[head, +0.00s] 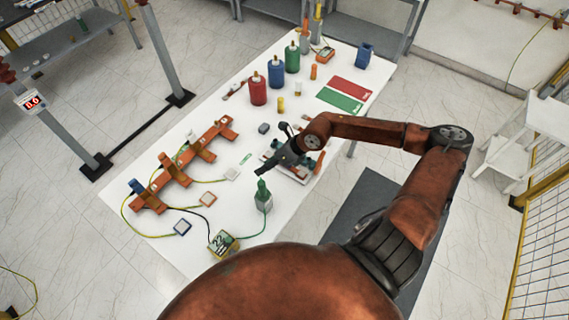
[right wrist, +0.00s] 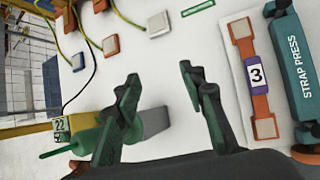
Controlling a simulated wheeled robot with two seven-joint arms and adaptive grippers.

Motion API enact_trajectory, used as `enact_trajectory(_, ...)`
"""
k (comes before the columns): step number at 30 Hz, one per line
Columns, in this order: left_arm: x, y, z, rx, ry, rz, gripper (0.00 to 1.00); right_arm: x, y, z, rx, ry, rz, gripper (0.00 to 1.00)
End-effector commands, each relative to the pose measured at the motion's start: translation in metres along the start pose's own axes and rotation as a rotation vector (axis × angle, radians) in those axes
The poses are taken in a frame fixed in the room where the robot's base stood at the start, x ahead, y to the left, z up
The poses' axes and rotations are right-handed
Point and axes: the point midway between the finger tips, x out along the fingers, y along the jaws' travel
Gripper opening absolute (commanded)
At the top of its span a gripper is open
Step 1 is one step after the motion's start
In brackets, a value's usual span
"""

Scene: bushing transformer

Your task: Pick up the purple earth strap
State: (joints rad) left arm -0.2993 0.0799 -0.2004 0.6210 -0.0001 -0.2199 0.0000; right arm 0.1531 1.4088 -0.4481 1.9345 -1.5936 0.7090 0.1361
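The earth strap with a purple middle and a white "3" label (right wrist: 257,76) shows in the right wrist view, right of my fingers. It has orange ends with silvery pads and lies on a white plate (right wrist: 228,65). In the head view my gripper and arm partly cover that plate (head: 300,179), and I cannot make out the purple part. My right gripper (head: 262,171) hangs over the table beside the plate. In the right wrist view its fingers (right wrist: 160,78) are spread with nothing between them. My left gripper is not in view.
A teal strap press (right wrist: 294,65) stands along the strap's right side. An orange rail (head: 180,172) with cables lies at left. Red, blue and green cylinders (head: 276,73) stand farther back.

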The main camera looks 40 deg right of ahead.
Motion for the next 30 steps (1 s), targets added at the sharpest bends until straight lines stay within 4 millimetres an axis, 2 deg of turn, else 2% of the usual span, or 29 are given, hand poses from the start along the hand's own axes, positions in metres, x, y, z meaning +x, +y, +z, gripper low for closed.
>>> enact_trajectory(1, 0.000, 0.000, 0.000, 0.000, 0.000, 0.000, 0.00, -0.011, -0.034, -0.006, -0.049, 0.062, -0.097, 0.38)
enact_trajectory(3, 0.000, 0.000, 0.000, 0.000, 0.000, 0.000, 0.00, -0.025, -0.066, -0.015, -0.088, 0.128, -0.191, 0.38)
enact_trajectory(6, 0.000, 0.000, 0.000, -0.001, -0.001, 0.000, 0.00, -0.037, -0.092, -0.021, -0.113, 0.179, -0.268, 0.38)
enact_trajectory(10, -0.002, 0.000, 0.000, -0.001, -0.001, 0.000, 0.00, -0.034, -0.104, -0.025, -0.120, 0.200, -0.295, 0.38)
enact_trajectory(17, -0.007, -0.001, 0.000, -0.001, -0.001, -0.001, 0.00, -0.012, -0.111, -0.029, -0.118, 0.199, -0.292, 0.38)
enact_trajectory(24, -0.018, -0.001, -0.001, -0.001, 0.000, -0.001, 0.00, 0.019, -0.124, -0.036, -0.117, 0.198, -0.290, 0.38)
enact_trajectory(30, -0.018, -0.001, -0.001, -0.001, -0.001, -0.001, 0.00, 0.030, -0.128, -0.039, -0.119, 0.198, -0.292, 0.38)
